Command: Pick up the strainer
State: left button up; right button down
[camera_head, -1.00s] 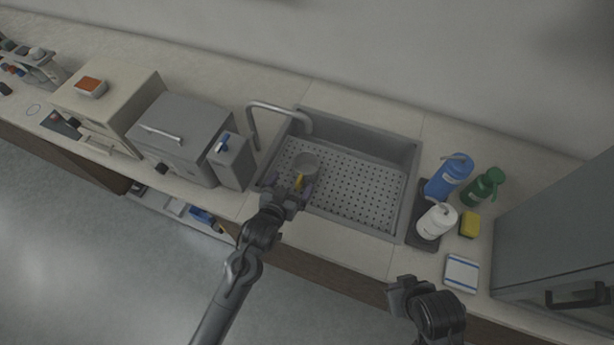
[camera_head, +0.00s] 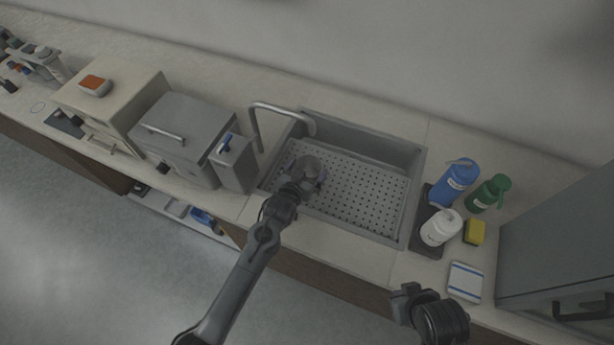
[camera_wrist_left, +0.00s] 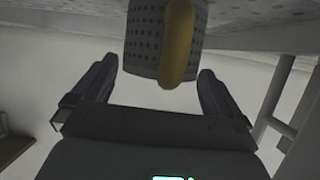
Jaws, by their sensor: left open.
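The strainer (camera_head: 309,162) is a small grey cup standing in the left part of the sink, partly hidden by my left gripper (camera_head: 305,175). In the left wrist view the perforated strainer (camera_wrist_left: 143,40) and its yellow handle (camera_wrist_left: 177,42) are close ahead, roughly between the fingers of the left gripper (camera_wrist_left: 157,70). That gripper is open, with space visible between each finger and the strainer. My right gripper (camera_head: 406,293) is by the counter's front edge at the right, away from the strainer; its jaws are not clear.
The sink (camera_head: 411,195) has a perforated floor, raised walls and a curved faucet (camera_head: 283,109) at its back left. A grey box (camera_head: 232,164) stands left of it. The sink's right half is clear.

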pick_arm(q)
jog(key=shift+c, duration=0.5)
jog(key=c, duration=0.9)
jog(key=shift+r, duration=0.1)
